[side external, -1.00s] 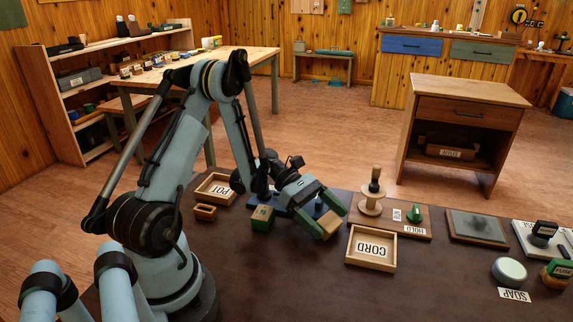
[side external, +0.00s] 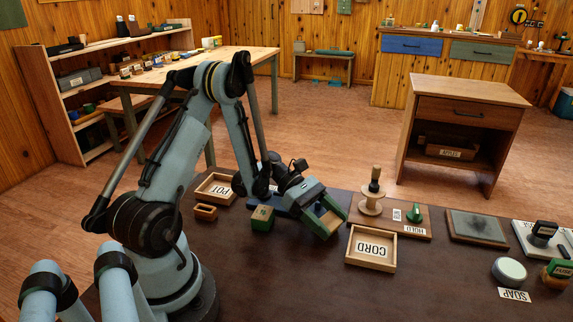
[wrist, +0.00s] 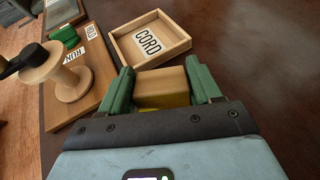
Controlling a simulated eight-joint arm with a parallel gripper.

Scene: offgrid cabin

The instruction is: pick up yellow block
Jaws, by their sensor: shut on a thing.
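The yellow block (wrist: 165,100) sits between the two green fingers of my gripper (wrist: 160,90) in the wrist view. Its upper part looks like plain wood, and yellow shows on the lower part nearest the wrist. In the side view my gripper (side external: 324,219) points down and right at the dark table, with its green fingers on either side of the block (side external: 327,215), which they partly hide. The gripper is shut on the block. I cannot tell whether the block touches the table.
A wooden CORD tray (side external: 370,266) lies to the right of my gripper. A spool (side external: 370,207) and a board with a green knob (side external: 414,214) stand behind the tray. A green block (side external: 262,219) is left of my gripper. A POT tray (side external: 206,196) lies farther left.

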